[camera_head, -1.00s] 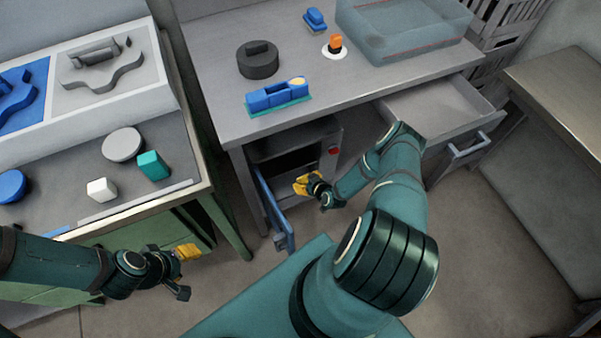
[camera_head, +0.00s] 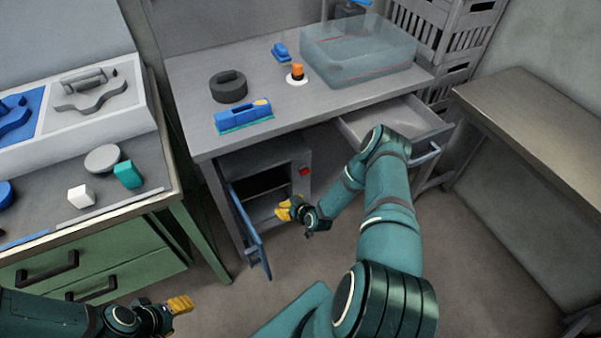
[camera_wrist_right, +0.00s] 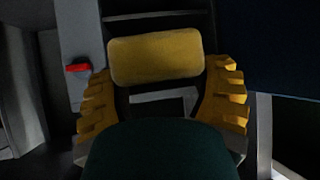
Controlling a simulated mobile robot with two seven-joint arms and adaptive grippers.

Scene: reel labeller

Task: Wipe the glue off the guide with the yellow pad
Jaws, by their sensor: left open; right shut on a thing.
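The yellow pad (camera_wrist_right: 155,55) sits between the ridged yellow fingers of my right gripper, which is shut on it, in the right wrist view. In the head view my right gripper (camera_head: 290,209) is at the front of the open grey cabinet (camera_head: 238,161) under the table. The cabinet's blue door (camera_head: 250,230) stands open to the left of the gripper. Its inside is dark; I cannot make out the guide or any glue. My left gripper (camera_head: 172,309) is open and low at the bottom left, partly hidden by its own parts.
The grey table (camera_head: 310,108) carries a blue block with a green base (camera_head: 243,116), a dark reel (camera_head: 228,87) and a clear bin (camera_head: 360,50). An open drawer (camera_head: 398,118) juts out right of the cabinet. A red button (camera_head: 304,171) is on the cabinet front. Green drawers (camera_head: 100,258) stand left.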

